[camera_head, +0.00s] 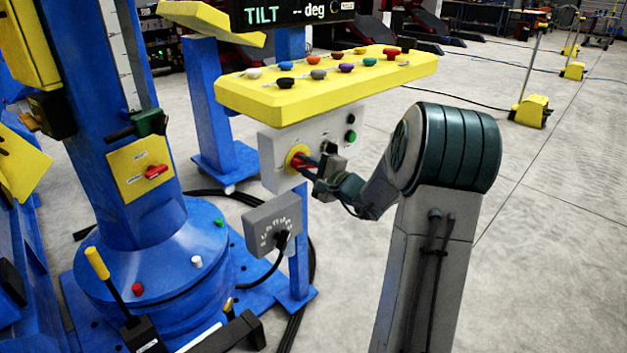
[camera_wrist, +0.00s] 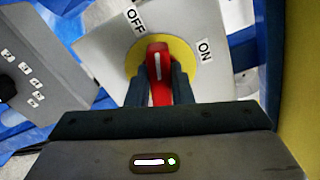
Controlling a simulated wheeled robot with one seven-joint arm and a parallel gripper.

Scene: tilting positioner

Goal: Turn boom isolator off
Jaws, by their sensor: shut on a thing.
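A rotary isolator with a red handle (camera_wrist: 158,72) on a yellow disc (camera_wrist: 184,54) sits on a light grey panel. Its handle also shows in the head view (camera_head: 304,163), on the grey box (camera_head: 272,163) under the yellow console. The wrist view shows an OFF label (camera_wrist: 135,19) at upper left and an ON label (camera_wrist: 206,51) at right. The white line on the handle points up the picture, between the labels and nearer OFF. My gripper (camera_wrist: 161,85) is shut on the handle, with one finger on each side.
A yellow console (camera_head: 330,82) with several coloured knobs overhangs the isolator box. A grey dial box (camera_head: 272,226) hangs below it. Another red handle (camera_head: 156,172) is on a yellow plate on the blue column (camera_head: 130,130).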

